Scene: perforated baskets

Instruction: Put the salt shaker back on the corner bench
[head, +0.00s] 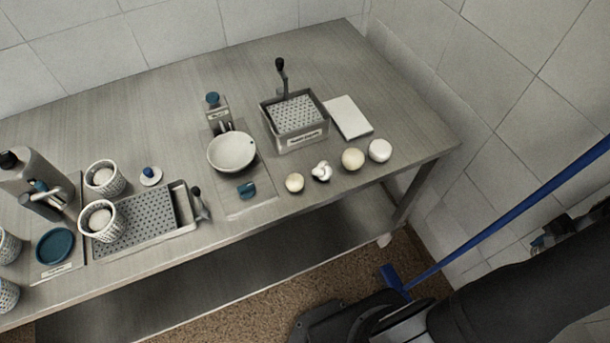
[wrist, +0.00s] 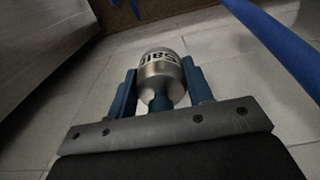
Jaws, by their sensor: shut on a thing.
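My gripper (wrist: 158,90) is shut on a metal cylinder in the wrist view. This looks like the salt shaker (wrist: 160,68): brushed steel, with dark lettering that is tilted and hard to read. The blue fingers grip it on both sides, and their pads hide part of it. In the head view, the small dark and blue shape at the right edge seems to be my gripper (head: 545,240), away from the bench; the shaker cannot be made out there. The steel bench (head: 400,85) stands by the tiled walls at the corner.
On the bench are a white bowl (head: 232,152), a perforated basket (head: 295,122), a white board (head: 348,118), several pale round items, a perforated tray (head: 140,222) and cups at left. A blue pole (head: 500,220) slants between bench and wall. The bench's back right is clear.

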